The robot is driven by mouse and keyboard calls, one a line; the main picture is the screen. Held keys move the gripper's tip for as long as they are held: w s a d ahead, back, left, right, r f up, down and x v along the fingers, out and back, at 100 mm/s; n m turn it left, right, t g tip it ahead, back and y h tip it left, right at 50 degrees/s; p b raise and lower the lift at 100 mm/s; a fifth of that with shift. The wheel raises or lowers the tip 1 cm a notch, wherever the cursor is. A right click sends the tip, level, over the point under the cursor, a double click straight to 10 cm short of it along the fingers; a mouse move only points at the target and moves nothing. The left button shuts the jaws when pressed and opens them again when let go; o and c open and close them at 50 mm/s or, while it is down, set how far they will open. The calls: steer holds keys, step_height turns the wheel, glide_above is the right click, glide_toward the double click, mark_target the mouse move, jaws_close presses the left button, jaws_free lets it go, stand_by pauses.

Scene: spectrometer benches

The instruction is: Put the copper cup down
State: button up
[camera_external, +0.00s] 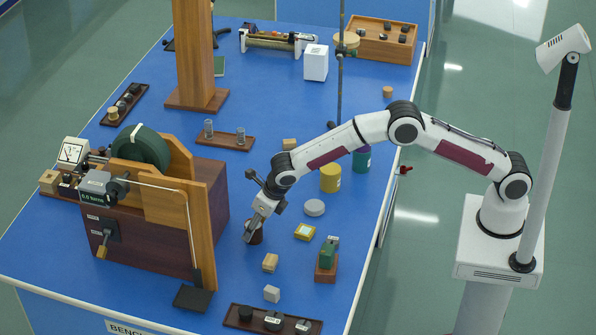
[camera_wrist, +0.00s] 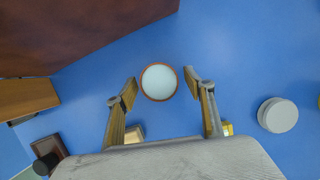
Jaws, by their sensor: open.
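The copper cup (camera_wrist: 158,97) stands on the blue bench top, seen from above as a copper-brown rim around a pale round middle. In the external view the cup (camera_external: 257,238) is a small dark reddish-brown shape, partly hidden by my gripper. My gripper (camera_wrist: 160,84) is open, with one finger on each side of the cup and a visible gap to both. In the external view my gripper (camera_external: 250,230) is low over the bench at the cup. Whether the fingertips touch the bench cannot be told.
A wooden apparatus with a dark green coil (camera_external: 141,147) stands left of the cup. Blue bench top (camera_external: 245,285) is bare in front.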

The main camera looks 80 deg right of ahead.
steer(key=v, duration=1)
steer(key=shift+r, duration=0.1)
stand_by(0.6)
steer(key=s+d+r+m, duration=0.6)
steer(key=s+r+m, duration=0.2)
steer(key=s+r, duration=0.15)
steer(key=s+d+r+m, duration=0.7)
steer(key=s+r+m, duration=0.1)
steer(key=s+r, duration=0.15)
steer(key=s+d+f+m, duration=0.1)
steer(key=s+d+m, duration=0.1)
steer(key=s+m, duration=0.7)
steer(key=s+d+f+m+t, duration=0.1)
steer(key=s+m, duration=0.7)
steer(key=s, duration=1)
steer(key=shift+d+f+m+y, duration=0.4)
steer(key=shift+d+f, duration=0.05)
steer(key=shift+d, duration=0.7)
